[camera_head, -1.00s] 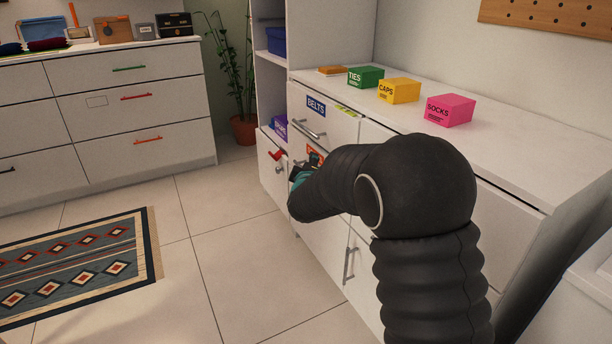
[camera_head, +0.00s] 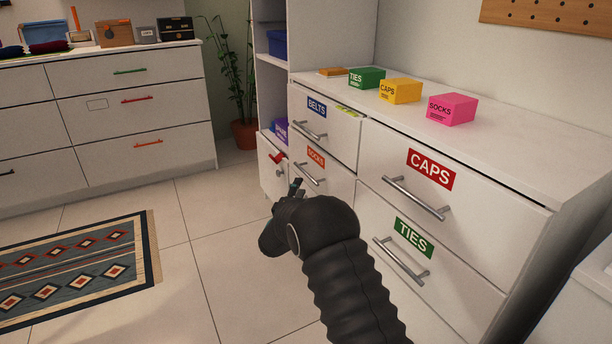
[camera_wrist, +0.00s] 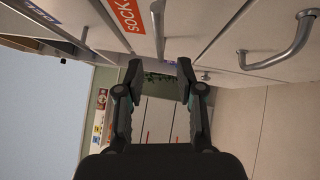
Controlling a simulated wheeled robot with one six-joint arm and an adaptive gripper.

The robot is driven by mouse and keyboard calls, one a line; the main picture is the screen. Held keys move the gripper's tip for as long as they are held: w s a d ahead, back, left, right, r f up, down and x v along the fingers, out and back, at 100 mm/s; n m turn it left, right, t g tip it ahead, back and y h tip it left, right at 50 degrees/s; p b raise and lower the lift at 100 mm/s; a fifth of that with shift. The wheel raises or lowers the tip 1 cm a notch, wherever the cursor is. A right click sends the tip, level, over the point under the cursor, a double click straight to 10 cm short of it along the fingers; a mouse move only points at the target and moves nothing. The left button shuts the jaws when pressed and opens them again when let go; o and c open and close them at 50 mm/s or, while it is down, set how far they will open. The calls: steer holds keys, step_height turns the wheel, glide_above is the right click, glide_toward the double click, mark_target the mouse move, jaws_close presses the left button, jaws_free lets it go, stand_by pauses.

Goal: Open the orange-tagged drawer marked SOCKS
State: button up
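The SOCKS drawer, with its orange tag (camera_head: 316,157), is in the left column of the white dresser, below the BELTS drawer. Its front looks flush with the dresser. My gripper (camera_head: 297,187) is just in front of the handle's left part in the head view. In the wrist view my gripper (camera_wrist: 161,75) is open, with a gap between its fingers. The handle (camera_wrist: 158,30) lines up with that gap, and the orange tag (camera_wrist: 127,14) is beside it. I cannot tell whether a finger touches the handle.
The CAPS drawer (camera_head: 485,200) and TIES drawer (camera_head: 385,235) are to the right, with protruding handles. A pink SOCKS box (camera_head: 451,109) is on the dresser top. A low cabinet door with a red tag (camera_head: 277,158) is to the left. Open floor (camera_head: 215,215) lies in front.

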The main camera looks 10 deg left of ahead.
mark_target(306, 174)
steer(key=x, duration=0.8)
steer(key=shift+w, duration=0.2)
jaws_close()
